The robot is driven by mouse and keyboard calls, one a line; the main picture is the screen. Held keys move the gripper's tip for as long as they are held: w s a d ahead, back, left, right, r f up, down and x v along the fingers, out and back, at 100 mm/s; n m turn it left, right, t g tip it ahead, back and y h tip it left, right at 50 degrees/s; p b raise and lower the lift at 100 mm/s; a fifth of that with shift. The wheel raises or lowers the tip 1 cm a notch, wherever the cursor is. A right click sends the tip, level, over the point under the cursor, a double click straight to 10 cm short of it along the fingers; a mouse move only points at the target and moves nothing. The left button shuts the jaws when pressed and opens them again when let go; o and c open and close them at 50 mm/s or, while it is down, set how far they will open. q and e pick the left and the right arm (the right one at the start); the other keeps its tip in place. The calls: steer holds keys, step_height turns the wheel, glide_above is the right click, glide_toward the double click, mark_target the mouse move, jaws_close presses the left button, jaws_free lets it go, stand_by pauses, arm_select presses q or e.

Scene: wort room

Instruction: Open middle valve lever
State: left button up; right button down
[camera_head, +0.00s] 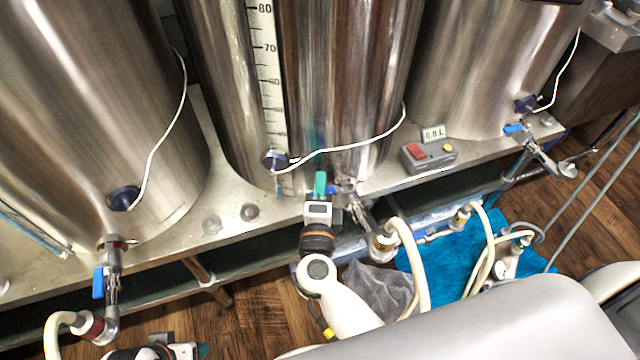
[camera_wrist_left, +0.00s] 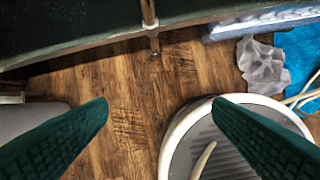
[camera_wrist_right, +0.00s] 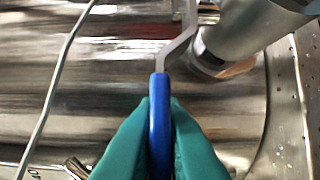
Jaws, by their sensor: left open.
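The middle valve sits at the foot of the middle steel tank (camera_head: 345,90). Its metal body (camera_head: 358,212) shows just right of my right gripper (camera_head: 320,184). In the right wrist view, the blue middle valve lever (camera_wrist_right: 160,120) lies lengthwise between the green fingers of my right gripper (camera_wrist_right: 160,140). Both fingers appear to press on its sides, and its bent metal stem runs up toward the pipe. In the head view the gripper hides most of the lever. My left gripper (camera_wrist_left: 160,125) is open and empty above the wooden floor, low at the left in the head view.
A left valve with a blue lever (camera_head: 98,283) and a right valve with a blue lever (camera_head: 514,128) serve the neighbouring tanks. A control box (camera_head: 428,155) stands on the ledge. White hoses (camera_head: 420,265), a grey cloth (camera_head: 378,288) and a blue cloth (camera_head: 450,264) lie below.

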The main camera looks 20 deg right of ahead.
steer(key=n+y+p, duration=0.1)
steer(key=s+y+p, duration=0.1)
steer(key=shift+r+n+t+p, duration=0.15)
steer(key=shift+n+t+p, duration=0.15)
steer(key=shift+n+t, duration=0.1)
steer(key=n+y+p, duration=0.1)
steer(key=y, duration=0.1)
steer(key=s+n+y, duration=0.1)
steer(key=shift+y+p, duration=0.35)
steer(key=shift+y, duration=0.05)
steer(key=shift+s+n+y, duration=0.25)
steer(key=shift+n+y, duration=0.15)
steer(key=shift+y, duration=0.2)
arm_select(q)
step_height(320, 180, down, 15)
steer(key=s+g, duration=0.1)
steer(key=shift+s, duration=0.35)
steer(key=shift+f, duration=0.1)
arm_select(e)
steer(key=c, duration=1.5)
jaws_free()
steer(key=shift+w+a+f, duration=0.1)
steer(key=shift+f, duration=0.1)
